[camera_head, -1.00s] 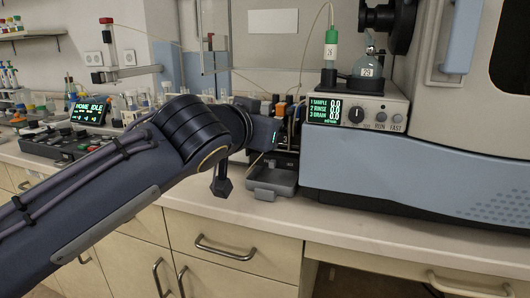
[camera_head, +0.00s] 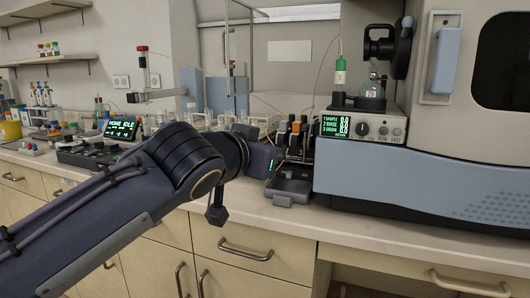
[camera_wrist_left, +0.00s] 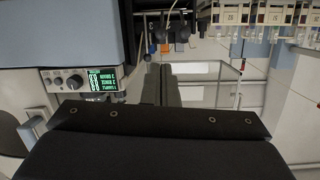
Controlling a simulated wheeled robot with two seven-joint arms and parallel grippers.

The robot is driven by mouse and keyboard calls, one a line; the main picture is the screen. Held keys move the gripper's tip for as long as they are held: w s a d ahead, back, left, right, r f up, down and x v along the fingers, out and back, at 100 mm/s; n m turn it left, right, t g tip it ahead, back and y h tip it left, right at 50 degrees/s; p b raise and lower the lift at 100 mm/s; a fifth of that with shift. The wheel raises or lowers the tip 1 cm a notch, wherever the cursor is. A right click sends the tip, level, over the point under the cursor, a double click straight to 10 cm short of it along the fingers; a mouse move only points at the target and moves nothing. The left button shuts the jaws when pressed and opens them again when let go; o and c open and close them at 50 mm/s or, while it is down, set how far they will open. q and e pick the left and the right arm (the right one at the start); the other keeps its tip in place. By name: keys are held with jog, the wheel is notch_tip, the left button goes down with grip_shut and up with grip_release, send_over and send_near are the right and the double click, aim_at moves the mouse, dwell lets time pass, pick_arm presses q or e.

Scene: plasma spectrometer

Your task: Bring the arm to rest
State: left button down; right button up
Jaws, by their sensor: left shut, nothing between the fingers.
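My left arm comes in from the left in the head view and reaches over the front of the bench. Its wrist end (camera_head: 262,160) is beside the small grey tray at the front of the spectrometer; the fingers are hidden from the head camera. In the left wrist view the two fingers of my left gripper (camera_wrist_left: 160,84) lie together, shut, with nothing seen between them. My right gripper is in neither view.
The spectrometer (camera_head: 410,178) stands on the right with its pump display (camera_head: 336,125). A grey tray (camera_head: 290,186) sits before the tubing clamps (camera_head: 296,135). A "HOME IDLE" display (camera_head: 121,128) and keypad (camera_head: 85,152) are at left. The bench front edge (camera_head: 300,220) is clear.

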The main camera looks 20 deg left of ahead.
pick_arm(q)
jog(key=shift+w+f, duration=0.1)
dwell(0.3)
jog(key=s+a+f+n+g, duration=0.1)
jog(key=s+a+f+g, duration=0.3)
jog(key=f, duration=0.5)
jog(key=s+a+f+n+g, duration=0.1)
jog(key=s+a+f, duration=0.1)
jog(key=s+f, duration=0.6)
jog(key=s+d+f+n+g+h, duration=0.1)
jog(key=s+d+f+g, duration=0.1)
jog(key=s+f, duration=0.55)
jog(key=s+d+f+n+g+h, duration=0.1)
jog(key=s+f+g, duration=0.3)
jog(key=f, duration=0.7)
notch_tip(320, 180, up, 29)
jog(key=s+t+p, duration=0.1)
jog(key=p, duration=2.7)
jog(key=shift+s+d+p, duration=0.15)
jog(key=shift+d+p, duration=0.05)
jog(key=shift+p, duration=0.2)
jog(key=shift+f, duration=0.1)
